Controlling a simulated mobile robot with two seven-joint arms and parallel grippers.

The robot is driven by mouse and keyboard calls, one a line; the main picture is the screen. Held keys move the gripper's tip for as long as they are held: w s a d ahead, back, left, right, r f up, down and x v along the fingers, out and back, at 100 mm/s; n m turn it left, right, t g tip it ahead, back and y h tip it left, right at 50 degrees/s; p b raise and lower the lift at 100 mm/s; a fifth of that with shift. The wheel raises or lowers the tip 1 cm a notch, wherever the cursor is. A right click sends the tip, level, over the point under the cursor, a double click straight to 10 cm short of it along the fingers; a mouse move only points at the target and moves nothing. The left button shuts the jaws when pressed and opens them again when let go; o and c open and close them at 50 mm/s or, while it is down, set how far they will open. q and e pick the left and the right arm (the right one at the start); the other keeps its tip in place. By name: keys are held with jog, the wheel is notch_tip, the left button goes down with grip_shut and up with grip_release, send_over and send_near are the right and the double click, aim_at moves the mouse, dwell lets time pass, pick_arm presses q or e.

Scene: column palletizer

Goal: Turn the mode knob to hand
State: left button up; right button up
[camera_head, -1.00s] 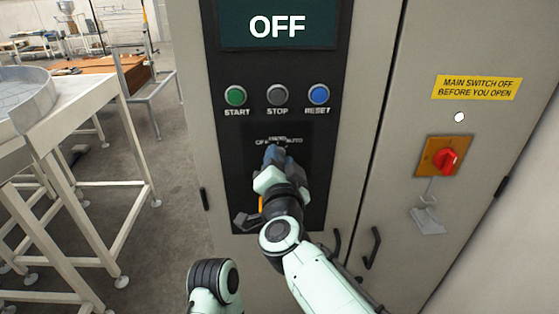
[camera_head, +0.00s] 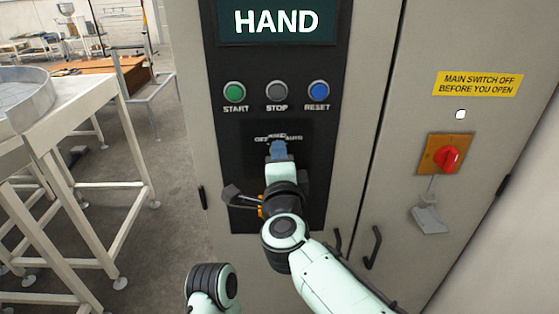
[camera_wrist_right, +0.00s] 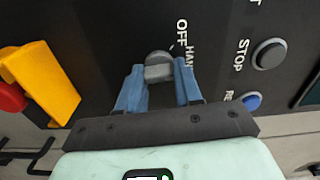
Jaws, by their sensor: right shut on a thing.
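The mode knob (camera_wrist_right: 158,66) is a small grey knob on the black control panel (camera_head: 235,140), between the blue fingers of my right gripper (camera_wrist_right: 159,85). In the wrist view it sits beside the OFF and HAND labels. In the head view my right gripper (camera_head: 278,148) covers most of the knob and part of the lettering; AUTO shows at the right. My right gripper is shut on the knob. The display (camera_head: 276,22) above reads HAND. My left gripper is not in view.
Green START (camera_head: 235,92), grey STOP (camera_head: 277,91) and blue RESET (camera_head: 318,91) buttons sit above the knob. A red main switch (camera_head: 447,159) is on the right door, under a yellow warning label (camera_head: 477,84). A white-framed table (camera_head: 90,110) stands left.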

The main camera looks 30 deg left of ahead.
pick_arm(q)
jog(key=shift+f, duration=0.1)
pick_arm(e)
jog(key=shift+m, duration=0.5)
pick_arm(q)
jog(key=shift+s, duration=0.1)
pick_arm(e)
jog(key=o, duration=1)
jog(key=shift+o, duration=0.2)
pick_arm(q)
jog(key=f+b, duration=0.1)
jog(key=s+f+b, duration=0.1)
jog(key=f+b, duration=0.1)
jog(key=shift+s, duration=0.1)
pick_arm(e)
jog(key=v, duration=1.3)
jog(key=shift+s, duration=0.2)
jog(key=shift+d, duration=0.1)
